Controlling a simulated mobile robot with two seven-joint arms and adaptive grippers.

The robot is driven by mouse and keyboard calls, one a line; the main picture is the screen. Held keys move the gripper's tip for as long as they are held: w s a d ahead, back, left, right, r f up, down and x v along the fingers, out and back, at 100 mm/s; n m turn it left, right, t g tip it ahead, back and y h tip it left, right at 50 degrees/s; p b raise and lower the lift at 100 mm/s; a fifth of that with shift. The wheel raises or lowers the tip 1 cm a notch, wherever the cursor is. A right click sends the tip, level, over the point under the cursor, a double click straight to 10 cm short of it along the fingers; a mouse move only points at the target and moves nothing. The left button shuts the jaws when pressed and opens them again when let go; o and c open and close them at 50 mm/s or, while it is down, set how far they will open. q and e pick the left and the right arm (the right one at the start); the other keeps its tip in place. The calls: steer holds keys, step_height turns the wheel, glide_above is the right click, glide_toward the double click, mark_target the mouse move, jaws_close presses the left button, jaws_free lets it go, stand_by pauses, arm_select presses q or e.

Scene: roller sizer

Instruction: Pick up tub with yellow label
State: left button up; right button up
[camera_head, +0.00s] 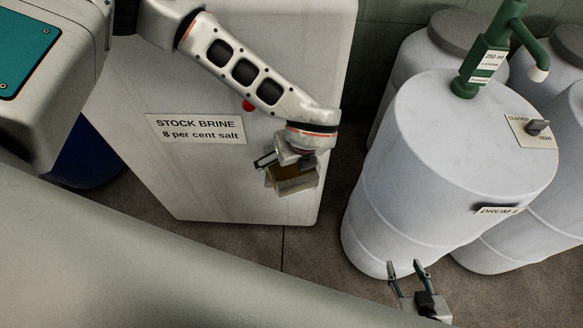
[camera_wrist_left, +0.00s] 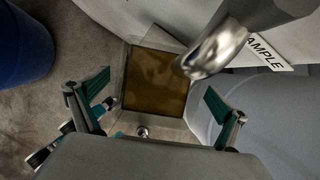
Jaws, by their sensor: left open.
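A square open-topped tub (camera_wrist_left: 155,82) with brown contents lies between the spread fingers of my left gripper (camera_wrist_left: 159,100) in the left wrist view. Gaps show between its walls and the fingers. In the head view, a tan and grey box-like shape (camera_head: 292,183) shows at my left gripper (camera_head: 287,168), in front of the stock brine tank. I cannot tell whether it is the same tub or make out a yellow label. My right gripper (camera_head: 405,268) is open and empty in front of the foot of Drum 1.
A metal spout (camera_wrist_left: 212,50) overhangs the tub's upper right side, near a partly hidden sign (camera_wrist_left: 268,52). The white stock brine tank (camera_head: 270,75) stands behind my left arm. Drum 1 (camera_head: 450,150), with a green pump (camera_head: 487,60), stands right. A blue drum (camera_wrist_left: 25,45) is at left.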

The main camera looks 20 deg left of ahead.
arm_select(q)
steer(key=shift+f, duration=0.2)
stand_by(0.3)
steer(key=c, duration=2.1)
steer(key=shift+c, duration=0.2)
steer(key=shift+r, duration=0.1)
